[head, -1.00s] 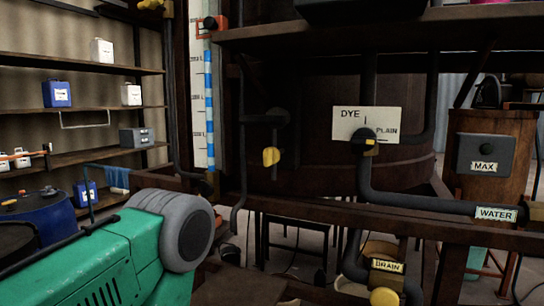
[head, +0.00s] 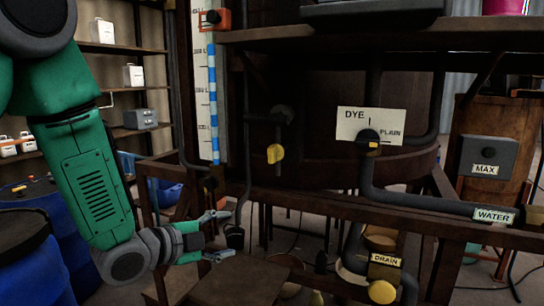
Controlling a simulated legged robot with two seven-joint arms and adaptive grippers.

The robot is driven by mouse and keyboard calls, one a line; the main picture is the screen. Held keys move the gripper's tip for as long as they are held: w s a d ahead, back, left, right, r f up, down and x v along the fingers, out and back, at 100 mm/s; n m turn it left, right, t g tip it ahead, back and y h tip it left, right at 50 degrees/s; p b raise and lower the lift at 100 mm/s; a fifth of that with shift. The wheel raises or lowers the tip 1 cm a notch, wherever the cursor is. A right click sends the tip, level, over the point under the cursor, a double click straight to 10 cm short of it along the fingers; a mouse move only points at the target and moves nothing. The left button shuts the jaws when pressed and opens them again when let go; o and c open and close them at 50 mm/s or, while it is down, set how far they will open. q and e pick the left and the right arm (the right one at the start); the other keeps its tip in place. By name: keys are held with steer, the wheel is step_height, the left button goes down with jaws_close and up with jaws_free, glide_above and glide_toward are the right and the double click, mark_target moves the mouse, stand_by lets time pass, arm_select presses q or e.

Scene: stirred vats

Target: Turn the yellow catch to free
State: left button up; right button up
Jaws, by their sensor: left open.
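No part in the head view is labelled as a catch, so I cannot tell for sure which one it is. An unlabelled yellow piece (head: 275,153) sits below a dark round fitting (head: 282,114) on the front of the brown vat (head: 320,148). Other yellow parts are the pointer (head: 373,145) on the DYE/PLAIN selector and the round knob (head: 382,292) at the DRAIN label. My left gripper (head: 229,234) is open and empty, fingers pointing right, below and left of the unlabelled yellow piece and apart from it. My right gripper is not in view.
A wooden rail (head: 330,207) crosses in front of the vat. A dark pipe (head: 420,203) runs to the WATER label (head: 493,215). A MAX box (head: 487,155) is at right. Blue barrels (head: 35,275) stand at lower left. A scale (head: 204,95) with a blue-striped tube stands left of the vat.

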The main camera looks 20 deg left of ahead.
mark_target(268, 157)
arm_select(q)
step_height(268, 157, up, 14)
steer(key=r+m+t+h, duration=0.1)
steer(key=m+t+h, duration=0.15)
steer(key=m, duration=0.35)
steer(key=shift+h, duration=0.25)
steer(key=p+x, duration=0.1)
steer(key=x, duration=0.3)
steer(key=p+x, duration=0.1)
steer(key=x, duration=0.4)
steer(key=f+p+x, duration=0.1)
steer(key=x, duration=0.4)
steer(key=shift+w+a, duration=0.15)
steer(key=shift+w, duration=0.1)
steer(key=c, duration=1.2)
